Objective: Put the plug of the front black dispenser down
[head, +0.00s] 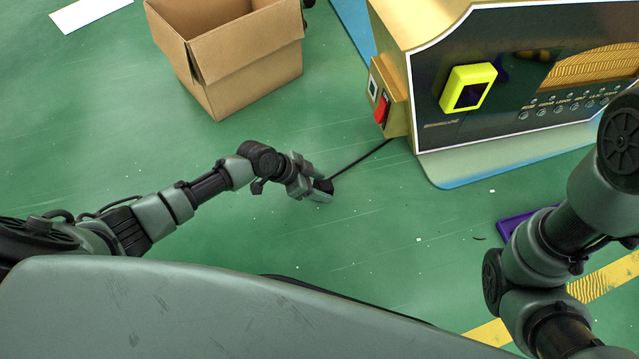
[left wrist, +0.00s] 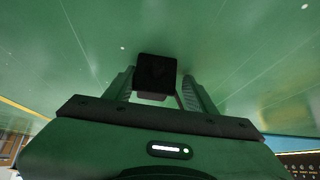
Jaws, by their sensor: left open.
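The front black dispenser (head: 470,75), with gold sides and a yellow-framed screen, stands at the upper right of the head view. Its black cord (head: 362,158) runs down left to the black plug (head: 325,185). My left gripper (head: 318,190) is low over the green floor, left of the dispenser, with the plug at its fingertips. In the left wrist view the dark, blocky plug (left wrist: 157,75) sits between the spread fingers of my left gripper (left wrist: 160,88). Whether the plug touches the floor is hard to tell. My right gripper is out of the head view.
An open cardboard box (head: 240,60) stands on the floor behind my left arm. A red switch (head: 382,109) is on the dispenser's side. A purple object (head: 515,222) lies at the right, partly behind my right arm. The floor around my left gripper is clear.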

